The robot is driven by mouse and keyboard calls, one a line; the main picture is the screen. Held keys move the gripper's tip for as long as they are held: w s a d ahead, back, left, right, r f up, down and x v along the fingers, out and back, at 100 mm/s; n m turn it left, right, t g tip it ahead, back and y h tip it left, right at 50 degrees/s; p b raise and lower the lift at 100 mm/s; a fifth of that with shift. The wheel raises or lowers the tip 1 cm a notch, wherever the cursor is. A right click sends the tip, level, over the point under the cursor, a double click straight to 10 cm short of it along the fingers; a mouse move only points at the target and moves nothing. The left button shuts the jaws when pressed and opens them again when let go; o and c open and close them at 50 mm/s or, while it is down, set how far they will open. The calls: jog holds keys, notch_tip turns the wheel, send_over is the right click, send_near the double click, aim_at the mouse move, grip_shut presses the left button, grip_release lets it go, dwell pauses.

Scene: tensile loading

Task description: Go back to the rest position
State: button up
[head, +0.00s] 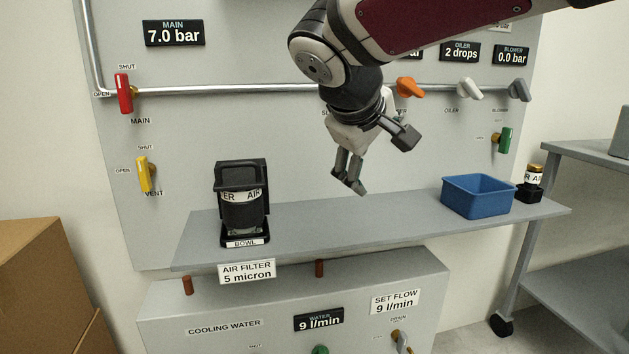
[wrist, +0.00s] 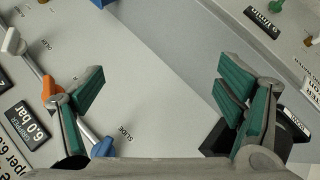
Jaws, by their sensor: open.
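My gripper (head: 349,186) hangs in front of the panel, above the middle of the grey shelf (head: 350,222), pointing down. In the wrist view my gripper (wrist: 155,92) shows green-padded fingers spread wide with nothing between them. My arm reaches in from the upper right of the head view. The black air filter bowl (head: 242,212) stands upright at the shelf's left, apart from my gripper. In the wrist view a dark object shows behind the right finger, mostly hidden.
A blue bin (head: 477,196) and a small dark jar (head: 531,184) stand at the shelf's right. The panel has a red handle (head: 123,94), a yellow handle (head: 144,174), an orange knob (head: 410,87) and a green handle (head: 505,140). The shelf between bowl and bin is clear.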

jog(key=s+d+f+m+g, duration=0.1)
jog(key=s+d+f+g, duration=0.1)
jog(key=s+d+f, duration=0.3)
jog(key=s+d+m+g, duration=0.1)
jog(key=s+d+m, duration=0.15)
jog(key=s, duration=0.55)
jog(key=s+d+f+m+g, duration=0.1)
jog(key=s+d+f+g, duration=0.1)
jog(key=s+d+f, duration=0.3)
jog(key=s+a+f+m+g+y, duration=0.15)
jog(key=s+f, duration=0.25)
jog(key=s, duration=0.6)
jog(key=s+a+f+m+g+y, duration=0.1)
jog(key=s+f+m+g+y, duration=0.15)
jog(key=s, duration=0.65)
notch_tip(320, 180, up, 40)
jog(key=t+p, duration=0.4)
jog(key=p, duration=3.4)
jog(key=shift+f+n+t, duration=0.25)
jog(key=shift+n+t, duration=0.1)
jog(key=shift+t, duration=0.05)
